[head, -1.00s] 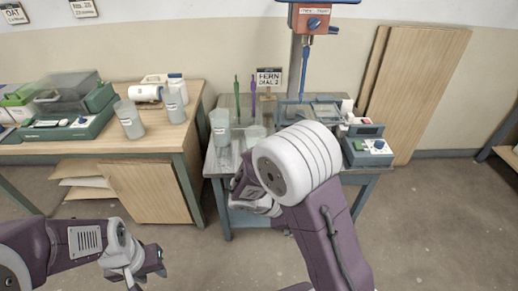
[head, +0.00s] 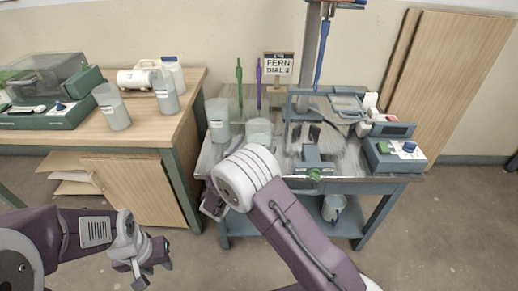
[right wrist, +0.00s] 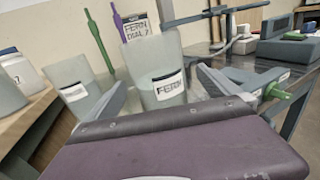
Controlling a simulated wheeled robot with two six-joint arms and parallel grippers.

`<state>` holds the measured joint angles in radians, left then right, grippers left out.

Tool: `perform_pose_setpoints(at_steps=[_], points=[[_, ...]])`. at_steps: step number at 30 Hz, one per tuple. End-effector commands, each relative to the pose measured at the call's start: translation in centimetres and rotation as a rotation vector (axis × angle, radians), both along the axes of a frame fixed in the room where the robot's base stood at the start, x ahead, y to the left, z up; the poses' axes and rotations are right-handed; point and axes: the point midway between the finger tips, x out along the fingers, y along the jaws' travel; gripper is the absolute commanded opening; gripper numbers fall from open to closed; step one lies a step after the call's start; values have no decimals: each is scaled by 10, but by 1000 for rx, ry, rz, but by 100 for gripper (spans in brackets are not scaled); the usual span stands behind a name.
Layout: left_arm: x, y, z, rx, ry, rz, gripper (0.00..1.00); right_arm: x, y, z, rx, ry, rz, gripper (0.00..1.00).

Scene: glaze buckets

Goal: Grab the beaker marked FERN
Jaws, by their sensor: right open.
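The beaker marked FERN (right wrist: 165,72) is a pale, frosted cup with a white label. It stands upright in the right wrist view, and in the head view it appears to be the beaker (head: 258,131) on the grey bench. My right gripper (right wrist: 162,92) is open, one finger on each side of the beaker in the picture; I cannot tell whether they touch it. A second labelled beaker (head: 218,120) stands just left. My left gripper (head: 150,264) hangs low at the left, apparently open and empty.
More beakers (head: 112,107) stand on the wooden table (head: 140,130).

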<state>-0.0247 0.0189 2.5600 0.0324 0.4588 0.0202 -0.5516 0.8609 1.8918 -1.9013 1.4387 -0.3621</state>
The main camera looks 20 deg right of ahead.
Motion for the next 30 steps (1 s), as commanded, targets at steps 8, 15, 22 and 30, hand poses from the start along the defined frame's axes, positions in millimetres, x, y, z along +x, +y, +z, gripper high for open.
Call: perform_pose_setpoints(at_steps=[8, 15, 22, 30], points=[[0, 0, -10, 0, 0, 0, 36, 35, -24, 0, 1, -1, -2, 100], [0, 0, -9, 0, 0, 0, 36, 36, -24, 0, 1, -1, -1, 92], [0, 0, -9, 0, 0, 0, 36, 36, -24, 0, 1, -1, -1, 28], [0, 0, -9, 0, 0, 0, 36, 36, -24, 2, 0, -5, -1, 2]])
